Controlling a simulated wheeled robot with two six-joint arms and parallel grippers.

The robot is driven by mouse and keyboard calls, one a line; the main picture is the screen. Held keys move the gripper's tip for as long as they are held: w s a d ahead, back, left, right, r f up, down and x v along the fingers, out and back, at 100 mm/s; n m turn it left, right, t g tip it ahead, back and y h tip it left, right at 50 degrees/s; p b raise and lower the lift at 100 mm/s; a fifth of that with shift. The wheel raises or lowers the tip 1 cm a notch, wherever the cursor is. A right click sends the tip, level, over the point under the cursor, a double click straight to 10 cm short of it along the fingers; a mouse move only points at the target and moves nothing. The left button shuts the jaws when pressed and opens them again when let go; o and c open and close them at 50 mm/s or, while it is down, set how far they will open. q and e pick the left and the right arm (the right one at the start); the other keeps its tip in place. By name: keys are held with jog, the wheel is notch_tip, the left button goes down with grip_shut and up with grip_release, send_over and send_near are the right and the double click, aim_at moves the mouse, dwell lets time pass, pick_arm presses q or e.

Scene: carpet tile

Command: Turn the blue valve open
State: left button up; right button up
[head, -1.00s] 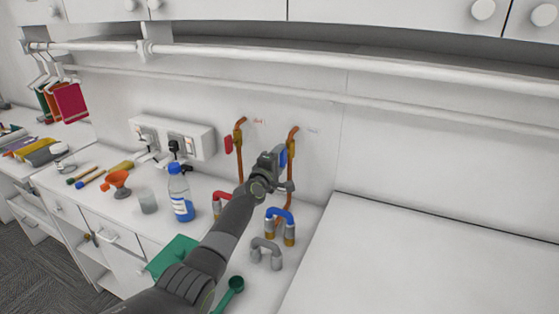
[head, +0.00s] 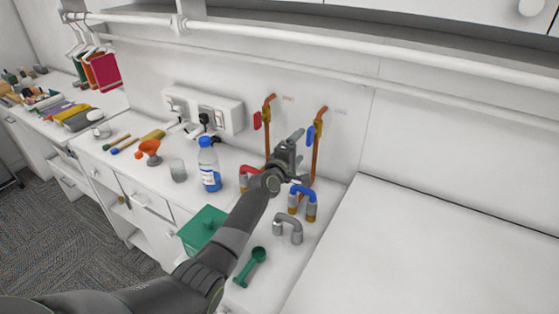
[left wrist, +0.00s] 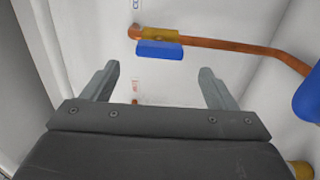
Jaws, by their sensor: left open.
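The blue valve handle (head: 311,136) is on the right copper pipe on the back wall, beside its brass valve body (head: 319,128). The handle lies roughly parallel to the pipe. It also shows in the left wrist view (left wrist: 160,51), beyond my fingertips. My left gripper (head: 298,147) is just left of and in front of the handle in the head view. In the left wrist view its two fingers (left wrist: 155,84) are apart with nothing between them, and no contact with the handle shows. My right gripper is not in view.
A red valve handle (head: 257,120) is on the left pipe. The right worktop is clear.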

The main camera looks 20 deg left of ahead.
pick_arm(q)
jog(key=s+a, duration=0.2)
jog(key=s, duration=0.9)
jog(key=shift+s+a+b, duration=0.15)
jog(key=shift+s+b, duration=0.05)
jog(key=shift+b, duration=0.2)
